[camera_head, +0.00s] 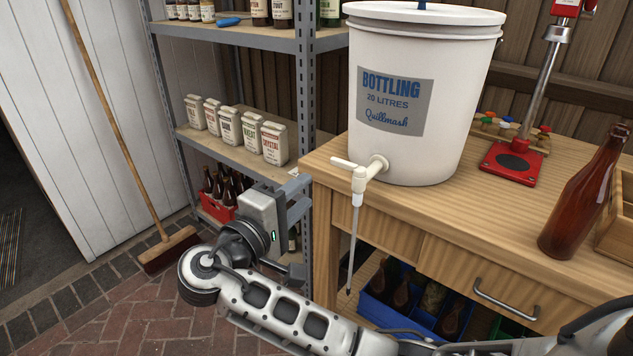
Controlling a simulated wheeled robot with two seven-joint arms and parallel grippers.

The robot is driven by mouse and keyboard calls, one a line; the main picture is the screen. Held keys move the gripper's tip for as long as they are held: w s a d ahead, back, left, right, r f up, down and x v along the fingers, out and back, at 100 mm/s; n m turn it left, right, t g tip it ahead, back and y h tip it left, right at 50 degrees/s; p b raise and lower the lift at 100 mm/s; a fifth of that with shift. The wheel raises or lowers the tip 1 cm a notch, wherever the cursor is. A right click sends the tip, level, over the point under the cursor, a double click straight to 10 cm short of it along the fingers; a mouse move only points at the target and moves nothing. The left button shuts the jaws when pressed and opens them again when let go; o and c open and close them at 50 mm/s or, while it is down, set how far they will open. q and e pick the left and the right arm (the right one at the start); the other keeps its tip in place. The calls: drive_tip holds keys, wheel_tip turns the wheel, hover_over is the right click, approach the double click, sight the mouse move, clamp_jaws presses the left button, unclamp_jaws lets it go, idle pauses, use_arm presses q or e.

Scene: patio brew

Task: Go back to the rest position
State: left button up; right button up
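My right gripper (282,262) is in front of the metal shelf unit, left of the wooden workbench. Its arm comes in from the lower right and crosses in front of the bench's lower part. My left gripper is out of view.
The workbench (400,207) bears a white bottling bucket (455,75) with a tap (359,172), a red capper (512,163) and a brown bottle (582,200). A blue crate (375,308) sits below. The shelf unit (305,95) and a broom (168,248) stand left.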

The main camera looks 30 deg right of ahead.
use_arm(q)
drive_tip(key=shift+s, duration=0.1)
use_arm(e)
drive_tip(key=shift+s+a, duration=0.3)
drive_tip(key=shift+a, duration=0.3)
drive_tip(key=s+a+f+n+t+y+p, duration=0.1)
drive_tip(key=s+a+f+n+y, duration=0.15)
drive_tip(key=f+y, duration=0.55)
drive_tip(key=s+a+f+n+y+p, duration=0.1)
drive_tip(key=s+f+y, duration=0.25)
drive_tip(key=f, duration=0.85)
use_arm(q)
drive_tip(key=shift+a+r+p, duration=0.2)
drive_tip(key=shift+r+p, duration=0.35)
drive_tip(key=shift+p, duration=0.25)
use_arm(e)
drive_tip(key=s+a+m+t+y, duration=0.1)
drive_tip(key=s+a+m+y, duration=0.1)
drive_tip(key=s+m+y, duration=0.5)
drive_tip(key=s+y, duration=0.1)
drive_tip(key=s, duration=0.3)
drive_tip(key=shift+a+t, duration=0.15)
drive_tip(key=shift+t, duration=0.15)
drive_tip(key=shift+f, duration=0.1)
